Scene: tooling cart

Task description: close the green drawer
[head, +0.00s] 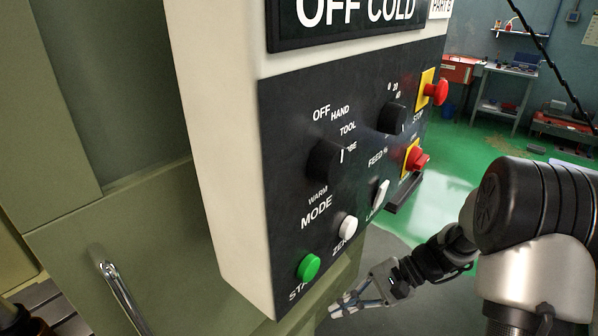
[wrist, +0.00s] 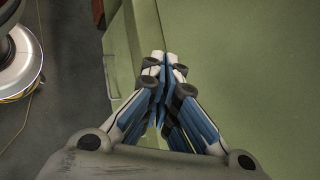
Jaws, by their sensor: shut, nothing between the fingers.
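My gripper (head: 345,306) is shut and empty, low beside the control box in the head view. In the wrist view its fingertips (wrist: 165,56) are together in front of a broad green surface (wrist: 240,60). Left of the fingertips is a narrower green face (wrist: 124,50) with a thin handle (wrist: 108,76), perhaps the green drawer. I cannot tell how far it stands open, or whether the fingertips touch it. In the head view the control box hides most of what is near the gripper, and no drawer can be made out there for certain.
The control box (head: 222,150), with knobs and buttons, fills the middle of the head view. Green machine panels (head: 85,110) with a metal handle (head: 108,270) stand at the left. A workbench (head: 505,85) is far back right. Open floor (head: 460,185) lies behind my arm.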

